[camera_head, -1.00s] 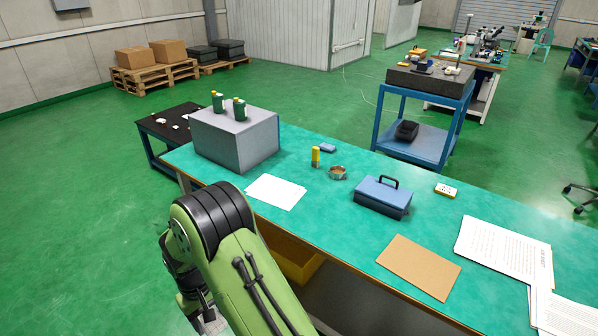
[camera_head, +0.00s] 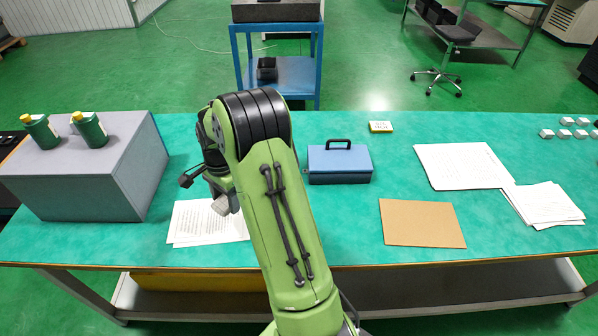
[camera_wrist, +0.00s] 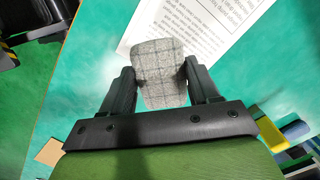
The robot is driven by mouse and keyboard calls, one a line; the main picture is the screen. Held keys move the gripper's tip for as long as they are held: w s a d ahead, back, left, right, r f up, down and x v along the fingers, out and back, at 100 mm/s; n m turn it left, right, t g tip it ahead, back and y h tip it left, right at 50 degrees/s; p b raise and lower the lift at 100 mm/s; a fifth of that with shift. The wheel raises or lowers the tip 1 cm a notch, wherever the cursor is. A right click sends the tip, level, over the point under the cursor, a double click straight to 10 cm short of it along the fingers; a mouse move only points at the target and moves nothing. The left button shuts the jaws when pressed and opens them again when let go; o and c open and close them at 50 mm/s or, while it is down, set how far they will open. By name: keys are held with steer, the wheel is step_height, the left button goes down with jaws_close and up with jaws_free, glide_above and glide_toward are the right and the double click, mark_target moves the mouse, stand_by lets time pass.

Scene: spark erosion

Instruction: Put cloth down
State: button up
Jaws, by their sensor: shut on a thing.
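The cloth (camera_wrist: 162,88) is a small grey checked piece, held between the two dark fingers of my gripper (camera_wrist: 160,68) in the wrist view. My gripper is shut on it. Behind the cloth in that view are a printed sheet (camera_wrist: 205,20) and the green bench top. In the head view my gripper (camera_head: 217,188) hangs over the bench at the printed papers (camera_head: 205,225), partly hidden by my arm. A grey bit of the cloth (camera_head: 229,205) shows there. I cannot tell its exact height above the bench.
A grey block (camera_head: 85,185) with two green bottles stands at the left. A blue toolbox (camera_head: 340,165) stands right of my arm. A brown sheet (camera_head: 422,224) and white papers (camera_head: 462,166) lie further right. Bare green bench (camera_head: 345,225) shows between my arm and the brown sheet.

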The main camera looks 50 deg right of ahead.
steer(key=s+d+r+m+t+b, duration=0.15)
steer(key=s+d+m, duration=0.25)
steer(key=d+m, duration=0.5)
steer(key=shift+m+g, duration=0.25)
steer(key=shift+m, duration=0.05)
step_height(320, 180, down, 9)
steer(key=b, duration=0.3)
steer(key=shift+w+f+b, duration=0.1)
steer(key=shift+f+b, duration=0.1)
steer(key=shift+b, duration=0.1)
steer(key=shift+r, duration=0.1)
steer(key=o, duration=1.1)
steer(key=shift+c, duration=0.2)
